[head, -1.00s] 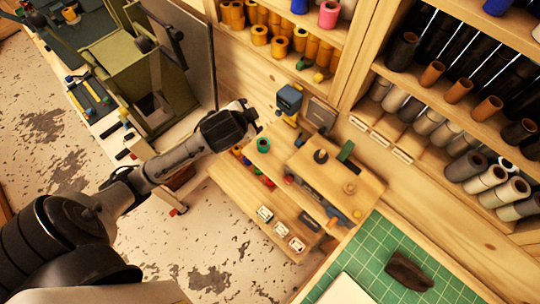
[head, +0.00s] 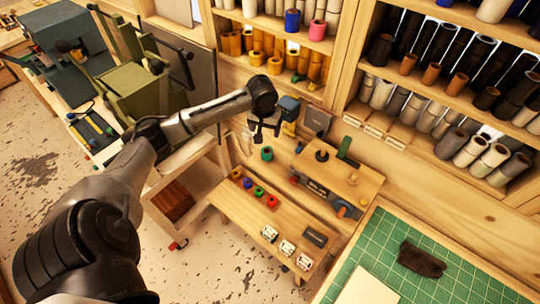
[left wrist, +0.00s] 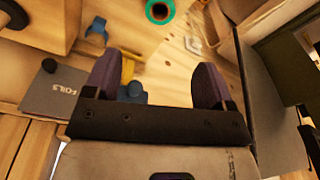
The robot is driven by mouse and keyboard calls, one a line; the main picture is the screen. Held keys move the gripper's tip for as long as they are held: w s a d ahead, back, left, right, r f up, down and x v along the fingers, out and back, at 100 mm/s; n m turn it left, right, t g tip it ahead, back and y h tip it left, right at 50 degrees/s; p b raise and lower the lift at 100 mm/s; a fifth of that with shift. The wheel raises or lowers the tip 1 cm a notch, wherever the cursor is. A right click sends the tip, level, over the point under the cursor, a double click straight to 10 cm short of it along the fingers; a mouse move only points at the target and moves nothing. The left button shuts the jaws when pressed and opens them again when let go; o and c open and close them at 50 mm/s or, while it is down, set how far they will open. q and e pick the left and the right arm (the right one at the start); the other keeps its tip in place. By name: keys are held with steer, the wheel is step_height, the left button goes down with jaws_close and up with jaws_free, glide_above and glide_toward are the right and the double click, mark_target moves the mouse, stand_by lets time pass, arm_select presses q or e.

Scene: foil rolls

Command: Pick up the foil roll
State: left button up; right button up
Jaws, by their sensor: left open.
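A green roll (head: 267,153) stands upright on the wooden bench, its dark hollow end facing up. It also shows at the top edge of the left wrist view (left wrist: 160,11), partly cut off. Several small coloured rolls stand in a row on the lower step, among them a red one (head: 272,201). I cannot tell which of these is the foil roll. My left gripper (head: 264,136) points down just above the green roll, open and empty. Its two dark fingers (left wrist: 158,75) are apart in the left wrist view. My right gripper is out of view.
White labelled blocks (head: 287,248) sit on the lower step. Shelves of rolls (head: 450,75) rise behind; a green cutting mat (head: 380,243) lies at right.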

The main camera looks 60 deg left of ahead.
arm_select(q)
glide_toward(267, 151)
steer(key=f, duration=0.1)
steer(key=shift+s+d+f, duration=0.1)
steer(key=shift+d+f, duration=0.05)
steer(key=shift+f, duration=0.3)
steer(key=shift+s+d+f, duration=0.1)
steer(key=shift+d+f, duration=0.05)
steer(key=shift+f, duration=0.3)
step_height(267, 151, down, 4)
steer(key=shift+w+r+p, duration=0.2)
steer(key=shift+p, duration=0.3)
steer(key=shift+a+f, duration=0.15)
steer(key=shift+f, duration=0.6)
steer(key=shift+c, duration=0.3)
steer(key=c, duration=1)
